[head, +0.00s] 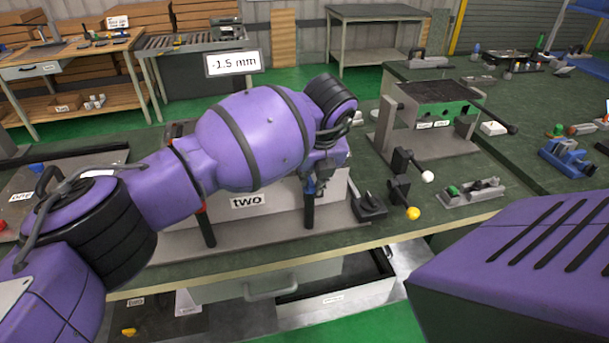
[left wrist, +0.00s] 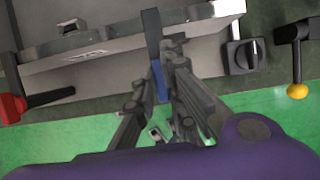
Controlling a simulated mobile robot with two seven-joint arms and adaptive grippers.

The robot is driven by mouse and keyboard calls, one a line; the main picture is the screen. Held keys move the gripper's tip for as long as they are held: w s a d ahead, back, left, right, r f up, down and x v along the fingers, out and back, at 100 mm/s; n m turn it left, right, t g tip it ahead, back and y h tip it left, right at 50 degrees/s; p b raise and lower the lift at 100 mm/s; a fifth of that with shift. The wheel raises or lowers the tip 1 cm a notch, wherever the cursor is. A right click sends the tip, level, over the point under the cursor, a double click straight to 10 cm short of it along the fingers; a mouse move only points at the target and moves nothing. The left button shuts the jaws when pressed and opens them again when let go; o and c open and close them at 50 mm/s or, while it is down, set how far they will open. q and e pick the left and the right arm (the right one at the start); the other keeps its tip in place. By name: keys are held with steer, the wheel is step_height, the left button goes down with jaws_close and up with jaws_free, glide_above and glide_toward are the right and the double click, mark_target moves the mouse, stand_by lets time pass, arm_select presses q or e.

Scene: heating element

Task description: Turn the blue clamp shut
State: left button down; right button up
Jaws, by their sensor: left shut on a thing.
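The blue clamp (left wrist: 158,80) shows in the left wrist view as a dark upright bar with a blue part, between the fingers of my left gripper (left wrist: 160,108). The gripper is shut on it. In the head view my left gripper (head: 318,184) is at the right front of the station labelled "two", with a black handle (head: 310,210) hanging just below. The gripper hides most of the clamp there. A red clamp (head: 202,208) with a black handle is at the station's left front; it also shows in the left wrist view (left wrist: 12,106). My right gripper is out of view.
A black knob (head: 370,205) is right of the station. Levers with a yellow ball (head: 413,213) and a white ball (head: 427,176) stand farther right. A sign (head: 233,62) reads -1.5 mm. An open drawer (head: 340,300) is below the bench's front edge.

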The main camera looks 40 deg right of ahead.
arm_select(q)
steer(key=c, duration=1.8)
jaws_free()
steer(key=v, duration=1.2)
